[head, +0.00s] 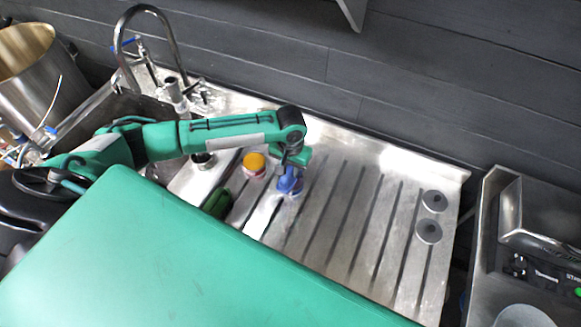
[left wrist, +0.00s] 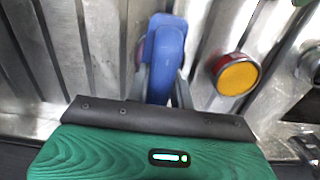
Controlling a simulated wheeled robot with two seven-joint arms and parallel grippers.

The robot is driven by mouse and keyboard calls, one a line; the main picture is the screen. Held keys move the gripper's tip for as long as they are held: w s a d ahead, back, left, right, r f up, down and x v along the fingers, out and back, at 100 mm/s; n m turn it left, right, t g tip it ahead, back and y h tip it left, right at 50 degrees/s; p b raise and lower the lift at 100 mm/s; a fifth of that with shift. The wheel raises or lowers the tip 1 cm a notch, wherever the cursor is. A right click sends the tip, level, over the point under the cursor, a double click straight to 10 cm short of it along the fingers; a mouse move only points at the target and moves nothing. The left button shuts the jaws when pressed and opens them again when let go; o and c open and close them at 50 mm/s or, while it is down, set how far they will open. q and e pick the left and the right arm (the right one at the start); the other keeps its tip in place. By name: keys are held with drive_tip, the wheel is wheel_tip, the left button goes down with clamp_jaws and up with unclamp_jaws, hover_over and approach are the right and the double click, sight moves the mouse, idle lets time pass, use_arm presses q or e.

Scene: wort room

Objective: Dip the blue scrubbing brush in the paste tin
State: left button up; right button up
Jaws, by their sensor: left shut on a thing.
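The blue scrubbing brush (head: 289,182) is held over the ribbed steel drainboard. My left gripper (head: 291,166) is shut on it from above. In the left wrist view the brush (left wrist: 166,50) stands between the two fingers of my left gripper (left wrist: 161,88). A small round red tin with a yellow top (head: 254,163) sits just left of the brush, apart from it. The same tin (left wrist: 237,76) shows right of the brush in the left wrist view. I cannot tell whether the brush touches the board. My right gripper is not in view.
An open round container (head: 203,160) stands left of the red tin. A green object (head: 217,202) lies in front of it. Two grey discs (head: 429,232) sit at the board's right. A tap (head: 150,40) rises over the sink. The middle right of the drainboard (head: 345,215) is clear.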

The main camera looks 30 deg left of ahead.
sight(291, 167)
use_arm(q)
drive_tip(key=shift+s+f+p, duration=0.15)
drive_tip(key=shift+p, duration=0.15)
idle(1.1)
drive_tip(key=shift+r+p, duration=0.95)
drive_tip(key=shift+p, duration=0.1)
wheel_tip(291, 167, up, 3)
drive_tip(key=p, duration=0.4)
drive_tip(key=shift+r, duration=0.2)
drive_tip(key=shift+r+p, duration=0.9)
drive_tip(key=shift+r, duration=0.1)
